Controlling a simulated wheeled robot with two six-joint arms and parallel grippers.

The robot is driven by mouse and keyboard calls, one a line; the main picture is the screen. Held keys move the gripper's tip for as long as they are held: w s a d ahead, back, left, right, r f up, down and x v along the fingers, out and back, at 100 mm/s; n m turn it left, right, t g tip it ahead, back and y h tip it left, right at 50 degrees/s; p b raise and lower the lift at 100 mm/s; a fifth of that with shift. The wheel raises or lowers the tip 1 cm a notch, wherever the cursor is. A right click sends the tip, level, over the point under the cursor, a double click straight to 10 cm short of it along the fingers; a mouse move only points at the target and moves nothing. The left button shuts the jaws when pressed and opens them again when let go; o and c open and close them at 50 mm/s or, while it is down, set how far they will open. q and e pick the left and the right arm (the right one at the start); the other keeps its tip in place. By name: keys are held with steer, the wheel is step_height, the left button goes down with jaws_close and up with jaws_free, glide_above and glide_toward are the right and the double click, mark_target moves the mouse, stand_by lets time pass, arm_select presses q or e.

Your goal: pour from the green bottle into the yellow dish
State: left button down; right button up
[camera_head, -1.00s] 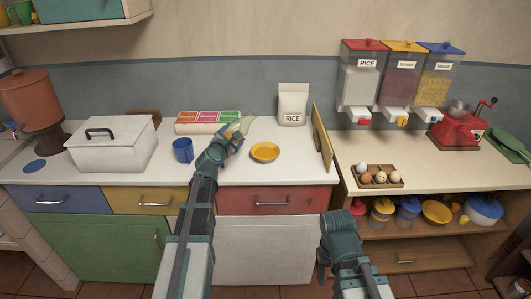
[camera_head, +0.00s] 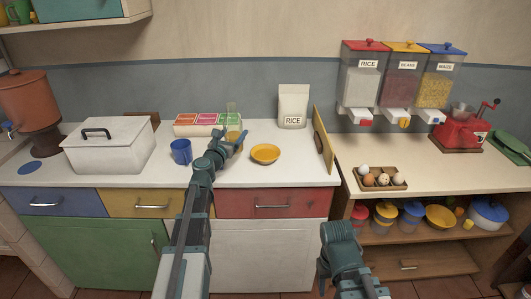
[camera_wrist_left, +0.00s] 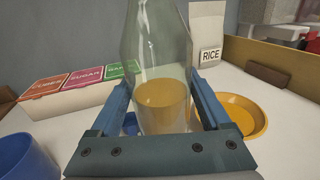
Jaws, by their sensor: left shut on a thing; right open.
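The green bottle (camera_head: 232,118) is clear, faintly green glass. It stands upright in my left gripper (camera_head: 236,140), which is shut on it. In the left wrist view the bottle (camera_wrist_left: 160,60) sits between both fingers, with amber liquid in its lower part; its top is cut off. The yellow dish (camera_head: 265,153) lies on the white counter just right of the bottle, apart from it. It also shows in the left wrist view (camera_wrist_left: 246,117), partly behind the right finger. I cannot tell whether it holds liquid. My right gripper (camera_head: 338,236) is open and empty, low before the counter.
A blue mug (camera_head: 181,151) stands left of my left gripper. A labelled spice box (camera_head: 200,130) and a rice bag (camera_head: 292,106) stand behind. An upright wooden board (camera_head: 322,140) bounds the right side. The counter in front of the dish is clear.

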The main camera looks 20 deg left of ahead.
mark_target(232, 121)
arm_select(q)
steer(key=shift+r+p, duration=2.35)
steer(key=shift+r, duration=0.15)
